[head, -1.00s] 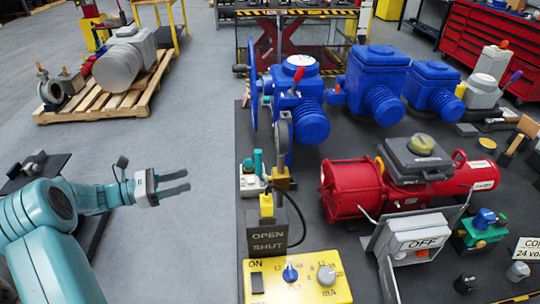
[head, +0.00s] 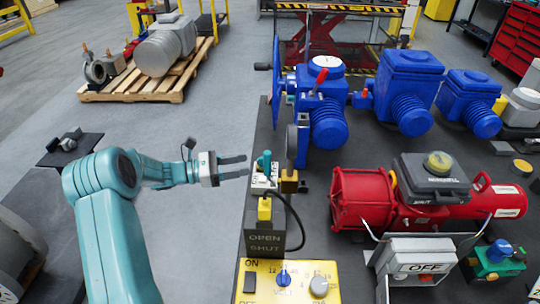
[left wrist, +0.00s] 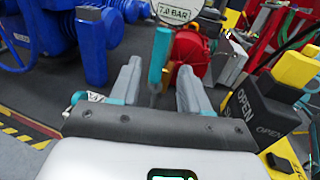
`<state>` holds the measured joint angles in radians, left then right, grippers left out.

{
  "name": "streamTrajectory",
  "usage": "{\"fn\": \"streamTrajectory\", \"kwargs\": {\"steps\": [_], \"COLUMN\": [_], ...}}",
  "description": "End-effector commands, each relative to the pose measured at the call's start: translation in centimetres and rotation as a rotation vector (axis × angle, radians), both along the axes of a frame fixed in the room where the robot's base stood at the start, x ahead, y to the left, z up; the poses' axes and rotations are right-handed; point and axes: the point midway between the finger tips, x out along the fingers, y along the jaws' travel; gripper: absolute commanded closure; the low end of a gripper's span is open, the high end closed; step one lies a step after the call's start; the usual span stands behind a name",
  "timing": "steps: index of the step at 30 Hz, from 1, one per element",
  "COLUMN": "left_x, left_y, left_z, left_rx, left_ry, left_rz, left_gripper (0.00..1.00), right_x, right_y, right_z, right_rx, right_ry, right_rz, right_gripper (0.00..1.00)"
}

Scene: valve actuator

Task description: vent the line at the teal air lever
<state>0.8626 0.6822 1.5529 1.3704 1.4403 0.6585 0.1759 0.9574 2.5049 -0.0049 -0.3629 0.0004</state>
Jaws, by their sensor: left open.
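The teal air lever (head: 266,160) stands upright on a small pale block at the left edge of the dark bench. My left gripper (head: 247,165) is open and empty, its two fingers pointing right at the lever from just left of it. In the left wrist view the teal lever (left wrist: 160,52) shows upright, in line with the space between the open fingers (left wrist: 158,78). I cannot tell whether the fingertips reach past it; I see no contact. A round gauge marked 7.0 BAR (left wrist: 177,8) is behind the lever. My right gripper is not in view.
An OPEN/SHUT box (head: 265,241) and a yellow meter panel (head: 262,272) stand nearer on the bench. Blue actuators (head: 409,85) stand behind, and a red actuator (head: 362,198) lies to the right.

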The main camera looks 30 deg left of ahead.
Motion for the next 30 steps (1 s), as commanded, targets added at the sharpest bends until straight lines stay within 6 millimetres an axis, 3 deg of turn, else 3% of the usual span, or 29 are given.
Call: {"fn": "streamTrajectory", "kwargs": {"steps": [6, 12, 23, 24, 28, 30], "left_x": [3.7, 5.9, 6.5, 6.5, 6.5, 6.5], "left_y": [-3.6, -5.6, -6.1, -6.1, -6.1, -6.1], "left_z": [0.4, 0.1, 0.0, 0.0, 0.0, 0.0], "left_rx": [-0.001, -0.001, 0.000, 0.000, 0.000, 0.000], "left_ry": [0.000, 0.001, 0.000, 0.000, 0.000, 0.000], "left_rz": [-0.004, -0.003, 0.000, 0.000, 0.000, -0.001], "left_gripper": [0.54, 0.54, 0.54, 0.57, 0.99, 1.00], "right_x": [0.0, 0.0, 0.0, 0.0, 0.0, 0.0], "right_y": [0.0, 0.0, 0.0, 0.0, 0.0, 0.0], "right_z": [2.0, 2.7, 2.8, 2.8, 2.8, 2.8], "right_rx": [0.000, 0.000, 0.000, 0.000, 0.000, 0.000], "right_ry": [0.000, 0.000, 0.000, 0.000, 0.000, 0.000], "right_rz": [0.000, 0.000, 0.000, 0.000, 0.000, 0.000], "right_gripper": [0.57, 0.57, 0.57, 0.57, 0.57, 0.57]}}
